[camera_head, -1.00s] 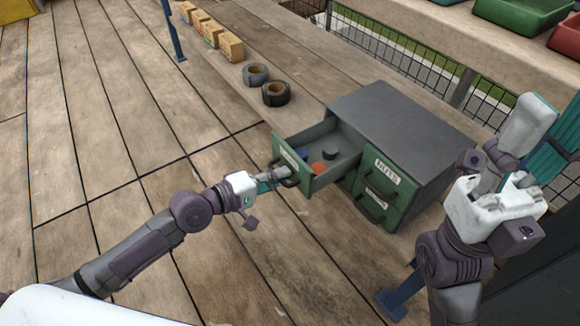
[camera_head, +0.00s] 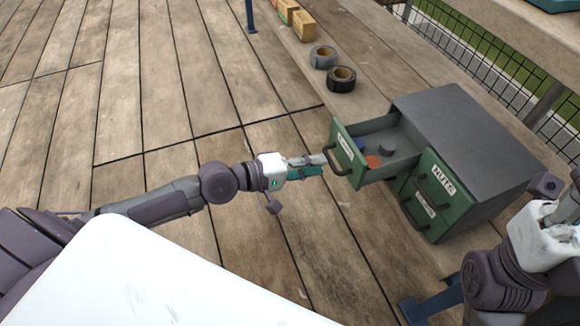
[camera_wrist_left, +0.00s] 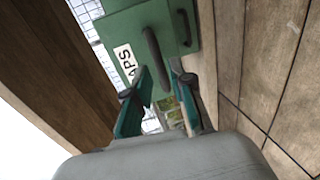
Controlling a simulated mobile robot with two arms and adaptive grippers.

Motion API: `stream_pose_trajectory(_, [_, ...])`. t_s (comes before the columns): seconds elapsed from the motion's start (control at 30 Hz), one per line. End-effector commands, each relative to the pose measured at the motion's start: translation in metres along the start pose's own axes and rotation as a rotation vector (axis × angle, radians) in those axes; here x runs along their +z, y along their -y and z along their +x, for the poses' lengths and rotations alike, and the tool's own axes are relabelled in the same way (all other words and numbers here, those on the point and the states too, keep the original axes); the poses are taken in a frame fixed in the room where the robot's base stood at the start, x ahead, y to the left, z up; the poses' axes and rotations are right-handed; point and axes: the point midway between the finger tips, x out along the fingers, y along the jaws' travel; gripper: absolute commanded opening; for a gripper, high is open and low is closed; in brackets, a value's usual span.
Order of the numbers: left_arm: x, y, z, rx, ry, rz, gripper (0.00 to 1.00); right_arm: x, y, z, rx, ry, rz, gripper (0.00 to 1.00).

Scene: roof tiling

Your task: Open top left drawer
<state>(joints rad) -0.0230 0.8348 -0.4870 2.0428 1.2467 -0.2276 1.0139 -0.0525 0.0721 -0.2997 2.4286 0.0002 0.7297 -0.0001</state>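A grey cabinet (camera_head: 465,125) with green drawer fronts stands on the wooden bench. Its top left drawer (camera_head: 397,140) is pulled out, and small dark, blue and orange items lie inside. The front has a dark handle (camera_head: 336,160), also seen in the left wrist view (camera_wrist_left: 153,58) beside a label partly reading "APS". My left gripper (camera_head: 322,164) is in front of this handle. In the left wrist view its teal fingers (camera_wrist_left: 158,95) are spread apart, with the handle's near end around between their tips. My right gripper (camera_head: 548,238) is at the right edge; its fingers are not clearly visible.
A drawer labelled "NUTS" (camera_head: 443,178) and another below it are closed. Two tape rolls (camera_head: 332,68) and cardboard boxes (camera_head: 303,25) sit along the bench behind. A wire fence (camera_head: 480,55) runs behind the cabinet.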

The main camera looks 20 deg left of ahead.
Motion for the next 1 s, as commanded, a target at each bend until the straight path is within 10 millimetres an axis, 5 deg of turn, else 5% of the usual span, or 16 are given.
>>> stream_pose_trajectory(0.13, [0.000, 0.002, -0.030, -0.008, 0.001, 0.004, 0.23, 0.000, 0.000, 0.000, 0.000, 0.000, 0.000, 0.40])
stream_pose_trajectory(0.5, [-0.001, 0.000, -0.062, -0.004, -0.002, 0.007, 0.23, 0.000, 0.000, 0.000, 0.001, 0.000, 0.000, 0.40])
stream_pose_trajectory(1.0, [0.000, 0.000, -0.074, 0.001, 0.001, 0.000, 0.23, 0.000, 0.000, 0.000, 0.000, 0.000, 0.000, 0.40])
